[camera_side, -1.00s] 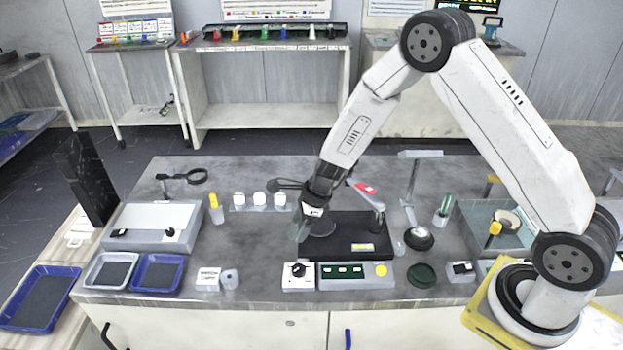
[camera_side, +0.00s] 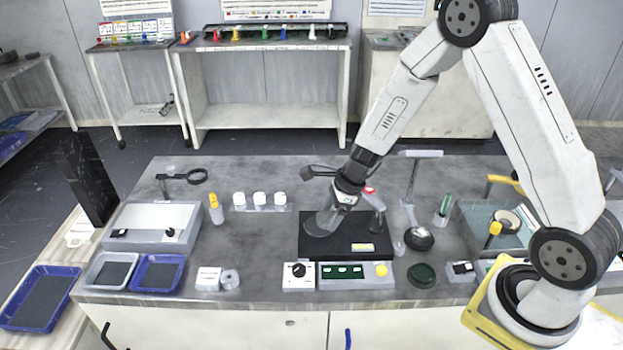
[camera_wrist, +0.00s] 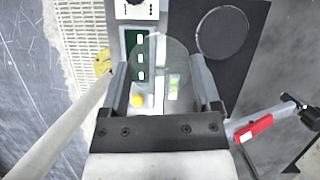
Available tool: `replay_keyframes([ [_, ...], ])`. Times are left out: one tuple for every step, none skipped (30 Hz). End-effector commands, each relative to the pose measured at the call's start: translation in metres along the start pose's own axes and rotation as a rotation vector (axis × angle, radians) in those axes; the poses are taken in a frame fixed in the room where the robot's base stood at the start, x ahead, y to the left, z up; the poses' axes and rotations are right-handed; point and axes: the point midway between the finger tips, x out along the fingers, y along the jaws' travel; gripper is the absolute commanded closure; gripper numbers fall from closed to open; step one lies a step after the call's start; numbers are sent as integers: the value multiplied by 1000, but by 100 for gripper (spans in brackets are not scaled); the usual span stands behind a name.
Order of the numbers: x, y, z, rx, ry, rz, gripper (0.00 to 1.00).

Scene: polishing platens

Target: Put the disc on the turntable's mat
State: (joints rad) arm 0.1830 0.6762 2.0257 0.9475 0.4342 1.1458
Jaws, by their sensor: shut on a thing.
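My gripper (camera_side: 336,211) is above the black turntable base (camera_side: 366,234) in the side view, its fingers pointing down. It is shut on a clear, see-through disc (camera_wrist: 160,48), which shows between the two fingers (camera_wrist: 158,68) in the wrist view. The disc is hard to make out in the side view. The round mat (camera_wrist: 222,33) shows as a thin-rimmed dark circle on the base, up and right of the held disc in the wrist view. In the side view the round mat (camera_side: 319,226) is at the base's left part, below and left of my gripper.
A control panel (camera_side: 341,271) with a yellow button and a knob box (camera_side: 299,271) stand in front of the base. A red-marked arm (camera_wrist: 254,128) lies beside it. White-capped bottles (camera_side: 259,199) stand behind left. A dark round pad (camera_side: 422,275) lies front right.

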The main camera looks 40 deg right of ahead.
Motion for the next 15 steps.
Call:
replay_keyframes([
  [-11, 2, -11, 6, -1, -3, 84],
  [-16, 3, -16, 5, -1, -3, 84],
  [-22, 6, -23, 5, -2, -2, 84],
  [-26, 8, -27, 4, -2, -2, 84],
  [-30, 9, -32, 5, -3, -2, 84],
  [-35, 12, -37, 3, -3, -2, 84],
  [-38, 13, -40, 4, -3, -2, 84],
  [-40, 15, -44, 3, -3, -1, 84],
  [-43, 17, -47, 2, -4, -2, 84],
  [-45, 18, -49, 2, -5, -2, 84],
  [-46, 19, -50, 2, -5, -1, 84],
  [-48, 20, -52, 1, -5, -1, 84],
  [-48, 21, -52, 0, -5, 0, 84],
  [-49, 21, -53, 0, -5, 0, 84],
  [-49, 21, -53, -1, -5, 0, 84],
])
